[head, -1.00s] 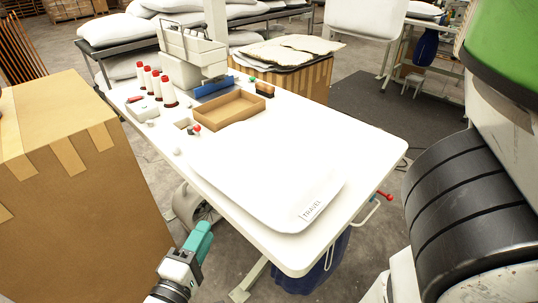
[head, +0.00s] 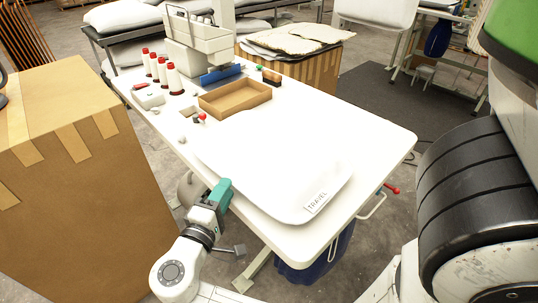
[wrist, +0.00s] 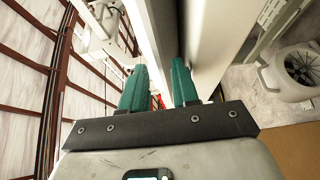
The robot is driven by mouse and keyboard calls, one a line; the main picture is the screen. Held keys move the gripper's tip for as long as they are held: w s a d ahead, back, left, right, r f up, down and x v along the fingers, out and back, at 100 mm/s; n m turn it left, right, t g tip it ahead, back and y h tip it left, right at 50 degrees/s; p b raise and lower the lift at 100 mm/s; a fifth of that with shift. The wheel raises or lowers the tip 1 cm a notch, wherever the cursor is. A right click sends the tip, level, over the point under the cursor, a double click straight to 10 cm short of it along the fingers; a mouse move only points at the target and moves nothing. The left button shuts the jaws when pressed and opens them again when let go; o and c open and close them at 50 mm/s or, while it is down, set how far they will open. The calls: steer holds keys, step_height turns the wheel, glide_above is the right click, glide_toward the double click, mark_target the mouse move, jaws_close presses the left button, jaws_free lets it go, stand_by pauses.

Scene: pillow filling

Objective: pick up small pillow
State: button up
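The small white pillow (head: 265,165) lies flat on the white table, with the word TRAVEL on its near right corner. My gripper (head: 224,190) is at the table's near left edge, beside the pillow's left side. In the wrist view its two teal fingers (wrist: 159,85) stand apart with a gap between them, and nothing is visibly held. The wrist view looks along the table's edge, and I cannot make out the pillow there. Whether the fingertips touch the table or pillow is unclear.
The white table (head: 370,145) has free room right of the pillow. A large cardboard box (head: 75,180) is at the left.

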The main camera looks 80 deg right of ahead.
steer(key=shift+s+d, duration=0.1)
steer(key=shift+d, duration=2.2)
steer(key=shift+c, duration=0.2)
jaws_close()
steer(key=shift+r+p, duration=2.1)
steer(key=shift+r, duration=0.4)
